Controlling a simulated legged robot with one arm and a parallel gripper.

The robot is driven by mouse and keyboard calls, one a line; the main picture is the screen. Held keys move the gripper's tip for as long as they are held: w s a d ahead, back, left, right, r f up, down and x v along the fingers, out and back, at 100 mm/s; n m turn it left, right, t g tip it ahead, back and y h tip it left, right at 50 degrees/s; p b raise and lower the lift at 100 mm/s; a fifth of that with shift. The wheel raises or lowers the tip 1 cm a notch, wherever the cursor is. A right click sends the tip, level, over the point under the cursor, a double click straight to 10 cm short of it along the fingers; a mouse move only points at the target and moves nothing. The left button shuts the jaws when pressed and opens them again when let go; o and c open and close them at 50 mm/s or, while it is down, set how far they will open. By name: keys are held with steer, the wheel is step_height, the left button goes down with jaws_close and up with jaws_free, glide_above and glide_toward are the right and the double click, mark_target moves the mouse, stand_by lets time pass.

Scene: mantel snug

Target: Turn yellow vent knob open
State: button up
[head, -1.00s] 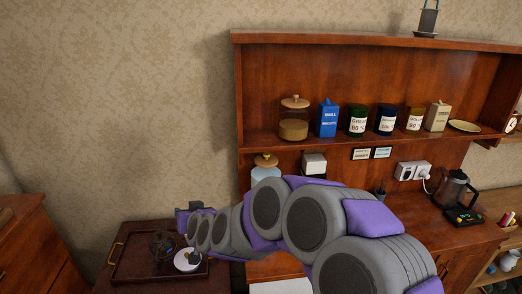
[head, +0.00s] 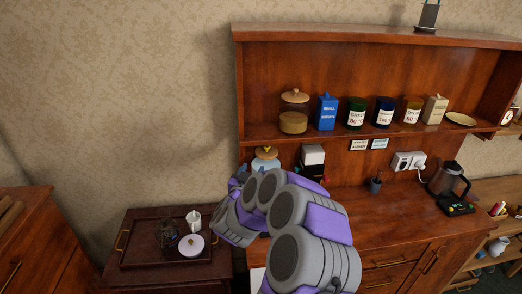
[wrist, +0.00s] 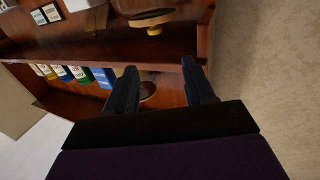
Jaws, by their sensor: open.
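A pale glass jar with a wooden lid (head: 265,166) stands on the counter under the shelf. A small yellow knob (head: 266,149) sits on top of its lid. The wrist view is turned nearly upside down; there the lid shows at the top edge with the yellow knob (wrist: 155,31) on it. My gripper (wrist: 159,66) is open and empty, with the knob ahead beyond its fingertips, apart from them. In the head view my arm covers the jar's lower part and hides most of the gripper. The knob's setting is too small to tell.
A shelf board (wrist: 165,50) with several canisters runs above the jar. A black and white box (head: 312,156) stands right of the jar.

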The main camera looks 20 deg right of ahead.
glide_toward(266, 148)
steer(key=d, duration=0.2)
steer(key=w, duration=0.3)
steer(key=shift+w+a+r, duration=0.15)
steer(key=shift+w, duration=0.25)
steer(key=w+d, duration=0.1)
steer(key=d, duration=0.1)
steer(key=w+d, duration=0.1)
steer(key=d, duration=0.1)
steer(key=shift+w+b, duration=0.35)
steer(key=shift+b, duration=0.05)
steer(key=shift+w+d, duration=0.25)
steer(key=shift+d, duration=0.2)
steer(key=shift+w+a, duration=0.1)
steer(key=shift+a, duration=0.8)
steer(key=shift+c, duration=0.6)
steer(key=shift+d, duration=0.65)
steer(key=c, duration=0.7)
steer(key=shift+a, duration=0.15)
steer(key=shift+c, duration=0.9)
steer(key=shift+f, duration=0.25)
